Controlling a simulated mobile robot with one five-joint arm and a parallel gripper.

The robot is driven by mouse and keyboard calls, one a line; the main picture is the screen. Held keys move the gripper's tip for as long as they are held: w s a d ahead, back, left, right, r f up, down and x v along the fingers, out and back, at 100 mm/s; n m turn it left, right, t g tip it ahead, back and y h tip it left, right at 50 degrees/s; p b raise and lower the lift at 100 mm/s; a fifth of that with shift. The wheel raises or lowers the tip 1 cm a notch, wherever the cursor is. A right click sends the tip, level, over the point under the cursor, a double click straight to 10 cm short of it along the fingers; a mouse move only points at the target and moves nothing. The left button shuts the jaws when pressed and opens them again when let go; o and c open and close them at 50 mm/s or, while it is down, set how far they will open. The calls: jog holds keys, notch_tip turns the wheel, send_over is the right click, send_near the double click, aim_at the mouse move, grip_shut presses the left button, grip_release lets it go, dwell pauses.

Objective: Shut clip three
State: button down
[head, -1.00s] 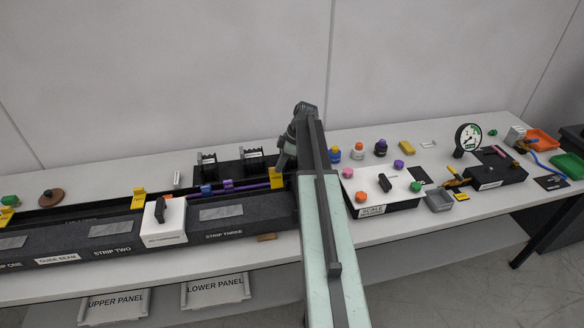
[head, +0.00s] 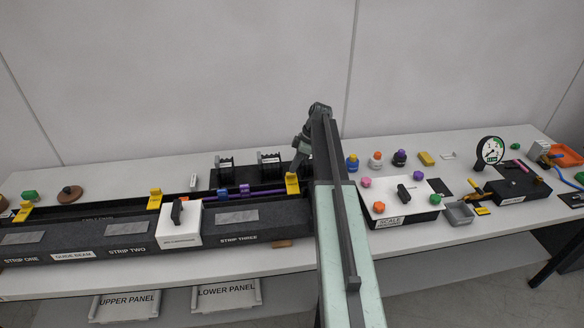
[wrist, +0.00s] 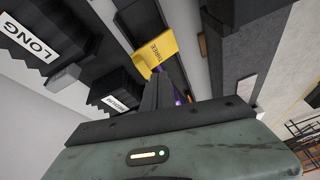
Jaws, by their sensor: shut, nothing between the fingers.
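Clip three is a yellow clip (head: 292,184) at the right end of the long black guide beam, and it stands up above the channel. In the wrist view the same yellow clip (wrist: 154,48) shows the word THREE. My gripper (head: 297,170) is at the clip's upper part. In the wrist view my gripper (wrist: 160,74) is shut with nothing held, its tips close to the clip's near edge. I cannot tell whether they touch. A purple cable (head: 262,192) runs along the channel toward the clip and is partly hidden behind my fingers in the wrist view.
Two more yellow clips stand left along the beam, one mid-beam (head: 154,199). A white block with a black knob (head: 179,232) sits on the beam's front. A scale box (head: 405,205) stands to the right of my arm.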

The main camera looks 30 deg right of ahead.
dwell(0.4)
jog(key=shift+s+a+f+b, duration=0.3)
jog(key=shift+s+f+b, duration=0.15)
jog(key=shift+s, duration=0.25)
jog(key=w+d+r+p, duration=0.6)
jog(key=r+p, duration=0.2)
jog(key=shift+w+d+r+p, duration=0.15)
jog(key=shift+d+r+p, duration=0.15)
jog(key=shift+r+p, duration=0.05)
